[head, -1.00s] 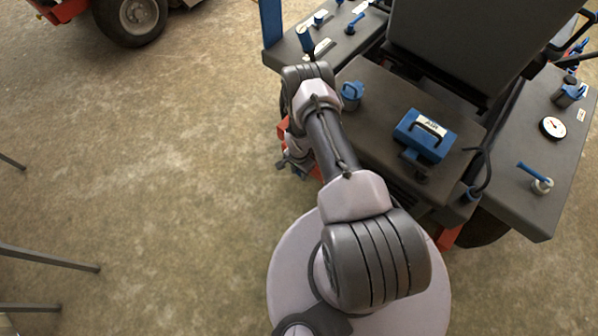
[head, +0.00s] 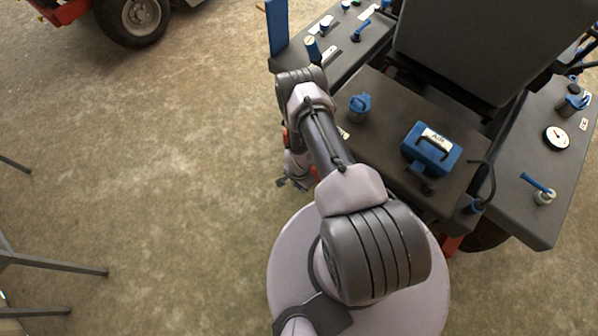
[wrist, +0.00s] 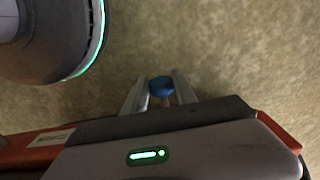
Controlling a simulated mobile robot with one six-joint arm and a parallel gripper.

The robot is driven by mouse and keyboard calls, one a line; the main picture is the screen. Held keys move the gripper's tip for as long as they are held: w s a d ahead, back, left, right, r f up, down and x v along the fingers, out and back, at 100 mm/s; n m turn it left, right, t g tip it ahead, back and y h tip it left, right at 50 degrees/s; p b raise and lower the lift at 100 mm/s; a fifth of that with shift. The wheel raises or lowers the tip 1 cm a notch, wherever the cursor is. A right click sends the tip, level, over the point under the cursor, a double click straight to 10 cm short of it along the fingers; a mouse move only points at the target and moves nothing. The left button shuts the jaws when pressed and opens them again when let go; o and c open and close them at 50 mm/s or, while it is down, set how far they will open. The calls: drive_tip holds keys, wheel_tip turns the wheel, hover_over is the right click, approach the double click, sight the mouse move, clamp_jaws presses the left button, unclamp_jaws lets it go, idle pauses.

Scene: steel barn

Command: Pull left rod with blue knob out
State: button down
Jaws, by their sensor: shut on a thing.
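In the wrist view the round blue knob (wrist: 161,85) sits between the two grey fingers of my gripper (wrist: 162,92). The fingers are shut on it. In the head view my arm reaches down along the near left side of the dark machine (head: 385,140). My gripper (head: 292,182) shows only partly there, low beside the machine, and the knob cannot be made out.
A blue-handled box (head: 430,148) and a blue-capped fitting (head: 359,107) stand on the machine's deck. A gauge (head: 557,138) is on the right panel. Grey stand legs (head: 60,264) are at the left, a wheeled vehicle (head: 132,18) at upper left. Bare floor lies between.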

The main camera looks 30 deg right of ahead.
drive_tip(key=shift+a, duration=0.1)
drive_tip(key=c, duration=1)
unclamp_jaws()
drive_tip(key=shift+a, duration=0.15)
drive_tip(key=shift+r, duration=0.1)
wheel_tip(320, 180, up, 17)
drive_tip(key=p, duration=0.7)
drive_tip(key=shift+r, duration=0.1)
